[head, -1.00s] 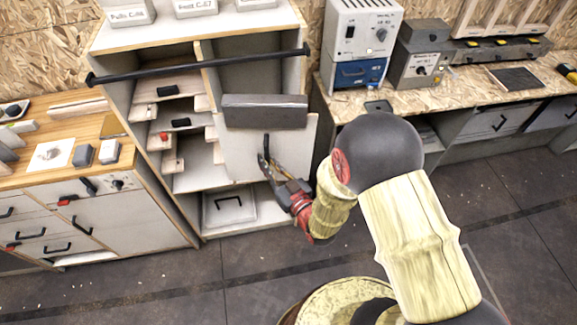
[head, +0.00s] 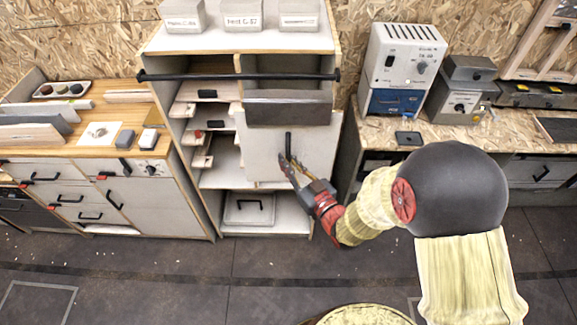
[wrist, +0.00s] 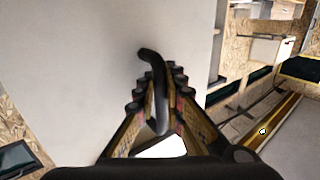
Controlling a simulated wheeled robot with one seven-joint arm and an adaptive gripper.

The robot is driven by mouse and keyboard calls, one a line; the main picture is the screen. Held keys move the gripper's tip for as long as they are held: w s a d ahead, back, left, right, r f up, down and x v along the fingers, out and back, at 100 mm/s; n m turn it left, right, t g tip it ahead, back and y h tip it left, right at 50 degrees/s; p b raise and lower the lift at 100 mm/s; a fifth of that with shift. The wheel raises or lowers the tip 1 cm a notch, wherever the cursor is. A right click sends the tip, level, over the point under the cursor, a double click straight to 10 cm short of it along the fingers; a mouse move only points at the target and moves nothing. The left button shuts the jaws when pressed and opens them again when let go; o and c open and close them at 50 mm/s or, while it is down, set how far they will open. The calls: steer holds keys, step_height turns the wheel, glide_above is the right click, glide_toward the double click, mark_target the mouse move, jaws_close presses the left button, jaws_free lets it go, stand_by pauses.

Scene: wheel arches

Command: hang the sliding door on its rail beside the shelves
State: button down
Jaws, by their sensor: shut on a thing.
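The sliding door (head: 262,150) is a pale upright panel with a dark grey bar (head: 287,108) along its top and a black handle in its middle. My gripper (head: 287,160) is shut on that handle; the wrist view shows the fingers (wrist: 160,92) on both sides of the black handle (wrist: 153,62). The door stands in front of the right part of the shelf unit (head: 165,130), hiding the compartments behind it. The black rail (head: 205,77) runs across the front of the unit above the door's top bar. Whether the bar touches the rail I cannot tell.
A workbench with drawers (head: 170,195) stands left of the shelves. A bench at right holds a white and blue device (head: 400,70) and grey boxes (head: 465,90). A lidded bin (head: 248,212) sits on the bottom shelf. The floor (head: 180,265) in front is clear.

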steer(key=w+f+b, duration=0.1)
steer(key=w, duration=1.2)
steer(key=shift+d+f+b, duration=0.2)
steer(key=shift+b, duration=0.2)
stand_by(0.5)
steer(key=c, duration=1.8)
jaws_free()
steer(key=shift+s+f, duration=0.1)
steer(key=shift+f, duration=0.05)
